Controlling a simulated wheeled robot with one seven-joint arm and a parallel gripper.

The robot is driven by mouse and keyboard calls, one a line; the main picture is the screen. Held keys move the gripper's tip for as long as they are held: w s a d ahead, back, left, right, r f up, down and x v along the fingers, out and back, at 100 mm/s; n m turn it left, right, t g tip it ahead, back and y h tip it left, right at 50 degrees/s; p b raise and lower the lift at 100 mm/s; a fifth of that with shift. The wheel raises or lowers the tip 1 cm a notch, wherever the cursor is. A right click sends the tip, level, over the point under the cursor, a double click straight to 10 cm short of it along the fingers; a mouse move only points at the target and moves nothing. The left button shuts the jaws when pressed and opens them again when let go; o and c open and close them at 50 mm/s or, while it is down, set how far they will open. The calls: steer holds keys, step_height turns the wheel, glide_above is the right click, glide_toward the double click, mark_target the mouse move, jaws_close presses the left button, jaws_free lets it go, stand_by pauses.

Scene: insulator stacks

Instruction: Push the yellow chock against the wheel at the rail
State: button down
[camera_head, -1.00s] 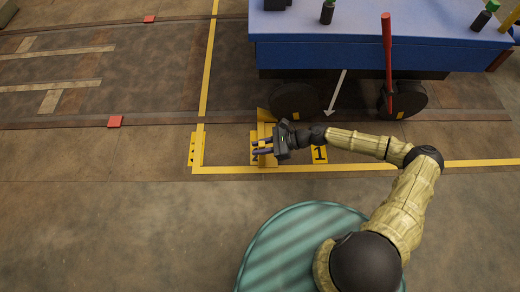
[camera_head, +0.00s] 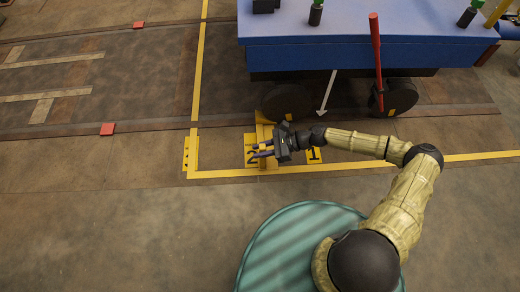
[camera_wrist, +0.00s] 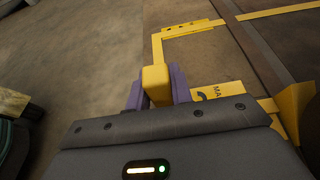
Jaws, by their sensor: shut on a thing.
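The yellow chock (camera_head: 263,128) stands on the floor at the near rail, at the left side of the cart's left black wheel (camera_head: 290,103). In the head view its edge meets the wheel's outline; I cannot tell whether they touch. My gripper (camera_head: 266,153) is at the chock's near end. In the wrist view my gripper (camera_wrist: 157,92) has its purple fingers shut on either side of a yellow upright block, the chock's grip (camera_wrist: 156,84). The chock's body (camera_wrist: 297,108) shows at the right, partly hidden by my gripper.
The blue cart (camera_head: 340,55) stands on the rails with a red lever (camera_head: 376,62) at its side. Yellow floor plates marked 2 (camera_head: 250,143) and 1 (camera_head: 314,155) lie near the chock. A yellow line (camera_head: 220,174) and bracket (camera_head: 190,155) lie left. The floor in front is clear.

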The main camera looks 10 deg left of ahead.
steer(key=shift+w+d, duration=0.4)
steer(key=shift+d, duration=0.05)
steer(key=shift+d, duration=0.2)
steer(key=c, duration=1.2)
jaws_free()
steer(key=shift+o, duration=0.2)
steer(key=shift+s+a, duration=0.2)
steer(key=shift+a, duration=0.05)
steer(key=shift+s, duration=0.1)
steer(key=p+v, duration=0.8)
steer(key=v, duration=0.9)
steer(key=shift+d+p, duration=0.2)
steer(key=shift+p, duration=0.1)
